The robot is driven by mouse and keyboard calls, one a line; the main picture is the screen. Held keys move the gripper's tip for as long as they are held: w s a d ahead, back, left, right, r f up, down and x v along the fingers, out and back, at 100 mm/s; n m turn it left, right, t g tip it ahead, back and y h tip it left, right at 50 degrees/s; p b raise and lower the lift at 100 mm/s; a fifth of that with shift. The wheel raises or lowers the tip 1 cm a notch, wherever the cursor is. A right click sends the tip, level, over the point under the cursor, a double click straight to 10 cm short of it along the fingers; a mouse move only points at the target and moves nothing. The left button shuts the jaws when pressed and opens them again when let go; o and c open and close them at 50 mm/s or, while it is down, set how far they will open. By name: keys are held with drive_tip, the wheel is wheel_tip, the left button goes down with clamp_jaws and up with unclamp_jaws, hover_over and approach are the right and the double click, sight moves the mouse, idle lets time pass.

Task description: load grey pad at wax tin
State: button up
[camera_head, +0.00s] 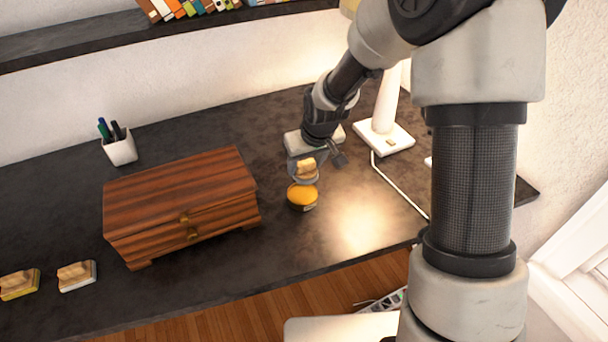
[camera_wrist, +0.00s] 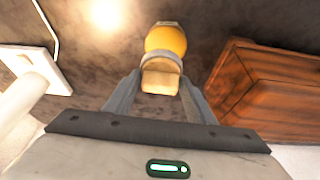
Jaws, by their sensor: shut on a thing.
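The wax tin (camera_head: 302,196) is a round tin with an orange-yellow top, standing on the dark desk to the right of the wooden chest. It also shows in the wrist view (camera_wrist: 166,39). My gripper (camera_head: 305,171) is shut on the wooden handle of the grey pad (camera_head: 302,179). In the wrist view the handle sits between the two fingers of my gripper (camera_wrist: 160,85), with the grey rim of the pad (camera_wrist: 163,57) beyond it, overlapping the tin's near edge. I cannot tell whether the pad touches the wax. The pad's underside is hidden.
A wooden chest (camera_head: 180,200) stands left of the tin. Two other wooden-handled pads, one yellow-edged (camera_head: 19,284) and one white-edged (camera_head: 77,276), lie at the far left. A white lamp (camera_head: 384,136) with a cord stands right. A pen cup (camera_head: 120,149) is at the back.

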drive_tip(key=shift+w+a+f, duration=0.3)
drive_tip(key=shift+a+f, duration=0.15)
drive_tip(key=shift+f, duration=0.15)
drive_tip(key=shift+f+b, duration=2.05)
drive_tip(key=shift+f, duration=0.75)
drive_tip(key=shift+s+f+b, duration=0.1)
drive_tip(key=shift+f+b, duration=0.4)
drive_tip(key=shift+f, duration=0.05)
drive_tip(key=shift+r+p, duration=2.4)
drive_tip(key=shift+r, duration=1.2)
drive_tip(key=shift+d, duration=0.1)
